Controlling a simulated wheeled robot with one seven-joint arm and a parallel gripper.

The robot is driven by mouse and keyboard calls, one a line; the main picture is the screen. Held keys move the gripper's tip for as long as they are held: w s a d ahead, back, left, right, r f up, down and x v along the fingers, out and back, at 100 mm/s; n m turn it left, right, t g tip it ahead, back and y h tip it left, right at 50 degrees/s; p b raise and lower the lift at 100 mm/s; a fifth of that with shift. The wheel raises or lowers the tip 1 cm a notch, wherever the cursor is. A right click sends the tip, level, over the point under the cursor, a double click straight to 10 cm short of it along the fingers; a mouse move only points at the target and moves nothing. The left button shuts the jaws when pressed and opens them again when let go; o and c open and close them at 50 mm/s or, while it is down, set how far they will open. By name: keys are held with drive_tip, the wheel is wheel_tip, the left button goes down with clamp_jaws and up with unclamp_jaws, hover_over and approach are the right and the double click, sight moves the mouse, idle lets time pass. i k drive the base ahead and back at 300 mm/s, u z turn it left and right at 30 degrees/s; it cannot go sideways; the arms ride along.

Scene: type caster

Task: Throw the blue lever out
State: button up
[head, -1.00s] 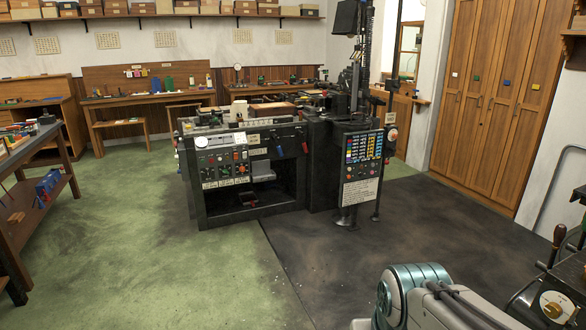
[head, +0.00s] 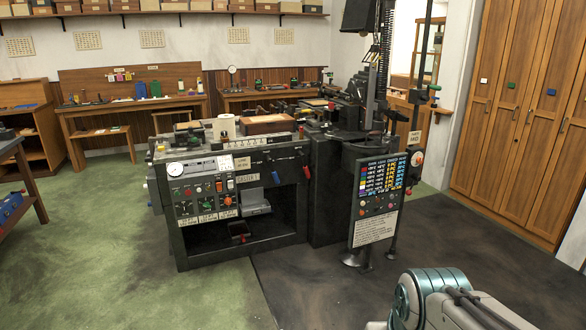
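The type caster (head: 240,210) is a dark machine standing mid-room. A small blue lever (head: 270,178) hangs on its front face, right of the dials and buttons panel. A red-tipped lever (head: 306,173) hangs just to its right. The blue lever looks roughly upright and close to the face; its exact angle is too small to tell. Part of my arm shows at the bottom right, apart from the machine. My gripper is not in view.
A sign panel (head: 379,198) on a stand is at the machine's right front. Green and dark floor (head: 215,295) in front is clear. A workbench (head: 20,180) with blue items is at the left edge. Wooden cabinets (head: 520,110) line the right wall.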

sight(275, 175)
drive_tip(key=u, duration=0.2)
drive_tip(key=i, duration=1.6)
drive_tip(key=u, duration=0.35)
drive_tip(key=i, duration=2.55)
drive_tip(key=u, duration=0.15)
